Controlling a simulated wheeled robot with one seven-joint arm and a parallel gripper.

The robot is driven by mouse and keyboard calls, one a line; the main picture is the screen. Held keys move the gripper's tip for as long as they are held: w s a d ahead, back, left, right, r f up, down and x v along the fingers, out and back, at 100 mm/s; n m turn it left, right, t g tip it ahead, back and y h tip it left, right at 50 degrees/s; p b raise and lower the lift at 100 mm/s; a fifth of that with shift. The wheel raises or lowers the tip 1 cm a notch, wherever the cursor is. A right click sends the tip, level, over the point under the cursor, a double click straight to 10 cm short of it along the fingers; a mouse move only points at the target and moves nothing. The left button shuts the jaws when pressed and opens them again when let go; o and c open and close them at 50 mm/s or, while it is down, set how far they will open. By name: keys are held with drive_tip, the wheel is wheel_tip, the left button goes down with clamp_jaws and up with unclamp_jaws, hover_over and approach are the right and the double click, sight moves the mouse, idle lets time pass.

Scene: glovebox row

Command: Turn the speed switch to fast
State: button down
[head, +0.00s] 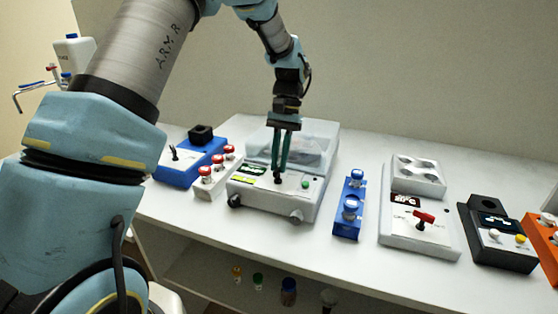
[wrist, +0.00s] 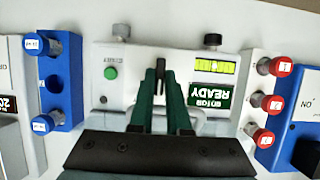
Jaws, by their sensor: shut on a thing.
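A white machine (head: 262,202) with a clear lid stands mid-bench. A small black switch (head: 278,180) sticks up from its front panel and also shows in the wrist view (wrist: 160,65). My gripper (head: 280,170) reaches down from above with its green fingers closed around the switch. In the wrist view the fingertips (wrist: 160,84) sit on either side of it. The fingers hide the switch's base and any position marks, so its setting cannot be read. A display (wrist: 208,95) beside it reads "MOTOR READY". A green button (wrist: 110,72) sits on the switch's other side.
A rack of red-capped vials (head: 206,184) stands close left of the machine, and a blue rack (head: 348,222) with blue-capped vials close right. Farther right is a white device with a red-handled switch (head: 424,217). A blue device (head: 180,170) stands far left.

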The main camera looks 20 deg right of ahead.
drive_tip(key=c, duration=0.9)
unclamp_jaws()
drive_tip(key=shift+r, duration=0.1)
drive_tip(key=b+v, duration=0.2)
drive_tip(key=v, duration=0.8)
drive_tip(key=shift+w+d+r+b, duration=0.1)
drive_tip(key=shift+r+b, duration=0.2)
drive_tip(key=shift+b, duration=0.1)
